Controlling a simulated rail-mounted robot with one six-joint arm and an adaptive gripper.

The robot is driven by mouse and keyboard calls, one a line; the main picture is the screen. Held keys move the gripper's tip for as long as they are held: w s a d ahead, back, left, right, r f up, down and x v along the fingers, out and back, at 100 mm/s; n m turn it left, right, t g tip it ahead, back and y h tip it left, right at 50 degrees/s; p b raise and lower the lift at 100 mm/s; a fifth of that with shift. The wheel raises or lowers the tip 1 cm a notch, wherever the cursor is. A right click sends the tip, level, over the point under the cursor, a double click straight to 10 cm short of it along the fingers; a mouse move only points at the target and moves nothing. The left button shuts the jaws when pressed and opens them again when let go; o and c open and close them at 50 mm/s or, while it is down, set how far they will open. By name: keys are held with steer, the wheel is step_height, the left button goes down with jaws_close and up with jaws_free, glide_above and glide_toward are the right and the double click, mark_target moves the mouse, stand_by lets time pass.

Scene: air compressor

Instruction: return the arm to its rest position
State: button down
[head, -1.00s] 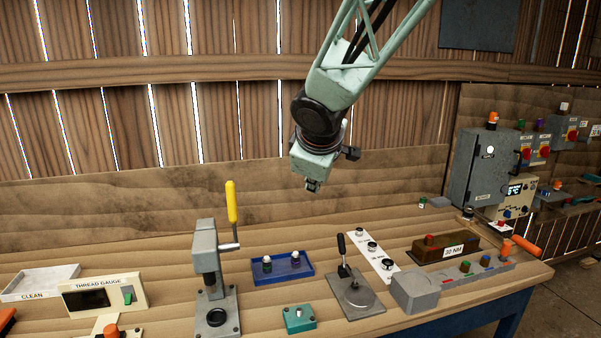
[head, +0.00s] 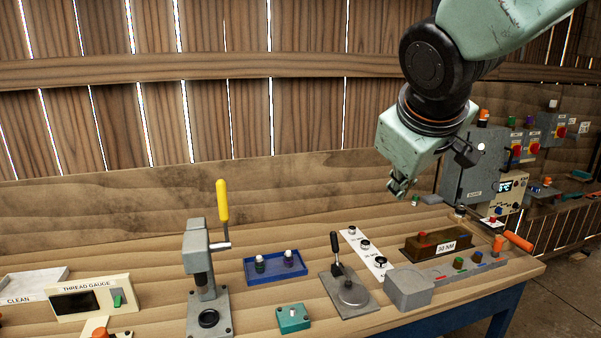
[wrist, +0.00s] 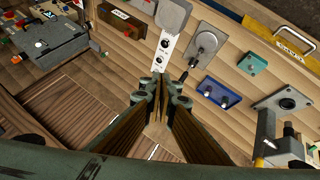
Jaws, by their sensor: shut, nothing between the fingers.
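My gripper (head: 398,187) hangs from my pale green arm above the back right part of the workbench (head: 130,232). It is well clear of the bench top and touches nothing. In the wrist view my gripper (wrist: 162,98) shows with its fingers together and nothing between them. Below it in that view lie the white strip (wrist: 168,55) with round knobs and the blue tray (wrist: 219,92).
A lever press (head: 203,275) with a yellow handle stands at the middle left. The blue tray (head: 275,268) holds two small bottles. Air above the left bench is free.

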steer(key=s+f+m+g, duration=0.2)
steer(key=s+f+m, duration=0.1)
steer(key=s, duration=1.3)
steer(key=s+f+m+g+y+b, duration=0.1)
steer(key=s+f, duration=0.4)
steer(key=s, duration=1.2)
steer(key=shift+d+f+m+g+y, duration=0.25)
steer(key=shift+m+g, duration=0.25)
steer(key=shift+m, duration=0.7)
steer(key=shift+w, duration=0.1)
